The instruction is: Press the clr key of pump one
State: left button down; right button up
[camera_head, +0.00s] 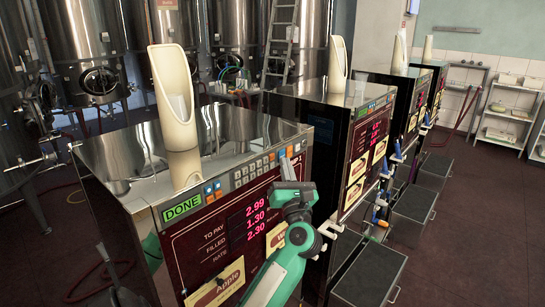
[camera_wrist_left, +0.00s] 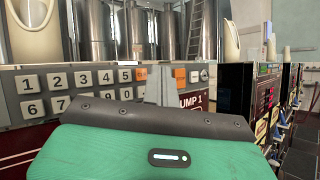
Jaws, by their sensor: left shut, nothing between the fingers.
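Pump one (camera_head: 110,190) is the nearest steel cabinet, with a dark red front and a lit green DONE sign (camera_head: 182,208). Its label PUMP 1 (camera_wrist_left: 191,102) is partly covered in the left wrist view. Its keypad (camera_head: 250,172) has pale number keys, also large in the left wrist view (camera_wrist_left: 78,78), with orange keys (camera_wrist_left: 180,73) to their right. My left gripper (camera_head: 288,168) is shut and empty, upright close to the keypad's right part. Its fingers hide part of the panel; contact cannot be told. My right gripper is not in view.
A pale scoop-shaped holder (camera_head: 174,100) stands on pump one. Steel tanks (camera_head: 85,40) and a ladder (camera_head: 281,40) stand behind.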

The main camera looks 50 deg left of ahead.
pick_arm(q)
jog(key=shift+s+a, duration=0.1)
jog(key=shift+a, duration=0.45)
jog(key=shift+a, duration=0.15)
dwell(1.6)
jog(key=shift+a, duration=0.25)
jog(key=shift+s+a, duration=0.1)
jog(key=shift+a, duration=0.3)
dwell(0.6)
dwell(0.4)
jog(key=shift+d, duration=0.85)
jog(key=shift+d, duration=0.1)
jog(key=d, duration=0.4)
jog(key=shift+w+d+b, duration=0.3)
jog(key=shift+w+d, duration=0.05)
